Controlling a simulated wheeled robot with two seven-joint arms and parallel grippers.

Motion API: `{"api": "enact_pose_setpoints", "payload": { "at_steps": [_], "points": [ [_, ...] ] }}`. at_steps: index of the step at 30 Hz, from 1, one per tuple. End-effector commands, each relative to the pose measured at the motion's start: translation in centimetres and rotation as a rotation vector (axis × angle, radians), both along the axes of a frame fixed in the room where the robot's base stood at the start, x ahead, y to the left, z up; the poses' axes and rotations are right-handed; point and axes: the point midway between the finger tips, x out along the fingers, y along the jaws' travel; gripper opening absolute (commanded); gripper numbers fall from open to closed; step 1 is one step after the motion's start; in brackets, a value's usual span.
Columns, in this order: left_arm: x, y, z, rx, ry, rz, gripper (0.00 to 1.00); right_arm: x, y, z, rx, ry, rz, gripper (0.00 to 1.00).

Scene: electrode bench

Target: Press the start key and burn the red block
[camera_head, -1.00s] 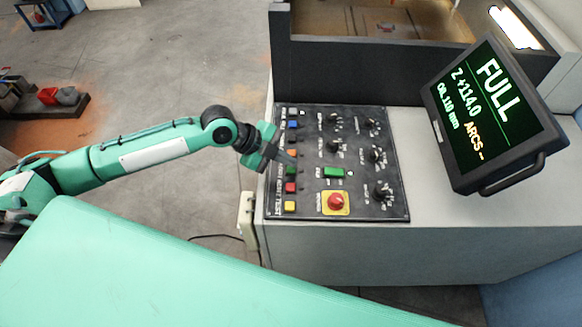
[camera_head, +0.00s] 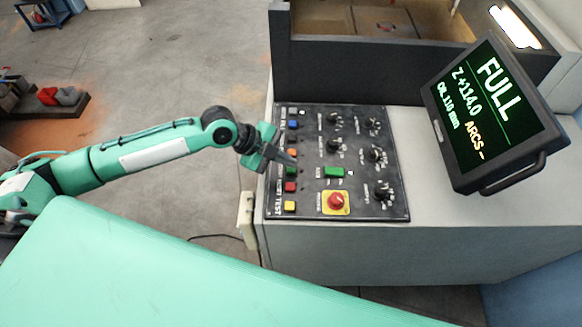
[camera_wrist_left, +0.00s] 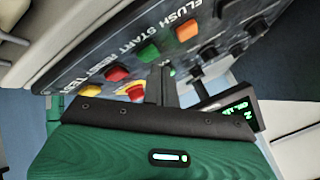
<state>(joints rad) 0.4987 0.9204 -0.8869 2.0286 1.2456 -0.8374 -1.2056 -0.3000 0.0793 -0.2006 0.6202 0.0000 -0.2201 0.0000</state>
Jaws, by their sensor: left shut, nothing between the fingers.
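The control panel (camera_head: 312,210) has a column of coloured keys along its left side. The green start key (camera_head: 291,171) is partly hidden by my left gripper (camera_head: 292,157); it shows clearly in the left wrist view (camera_wrist_left: 148,53), by the START label. My left gripper is shut and empty, its fingertips over the panel near the green and orange keys. In the left wrist view its fingers (camera_wrist_left: 165,86) appear beside the green key; contact cannot be told. A small red block (camera_head: 47,96) lies on a dark pallet at far left. My right gripper is not in view.
The monitor (camera_head: 493,115) reads FULL, Z +114.0 and ARCS. A dark-walled tank (camera_head: 400,68) stands behind the panel.

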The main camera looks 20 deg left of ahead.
Motion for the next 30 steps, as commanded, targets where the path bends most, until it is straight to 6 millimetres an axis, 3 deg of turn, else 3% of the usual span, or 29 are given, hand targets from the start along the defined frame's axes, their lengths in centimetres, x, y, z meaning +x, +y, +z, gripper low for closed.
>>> {"api": "enact_pose_setpoints", "payload": {
  "at_steps": [30],
  "points": [
    [-0.01, -0.01, -1.1, 0.0, 0.0, 0.0, 0.0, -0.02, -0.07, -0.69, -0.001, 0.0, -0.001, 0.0]
  ]
}}
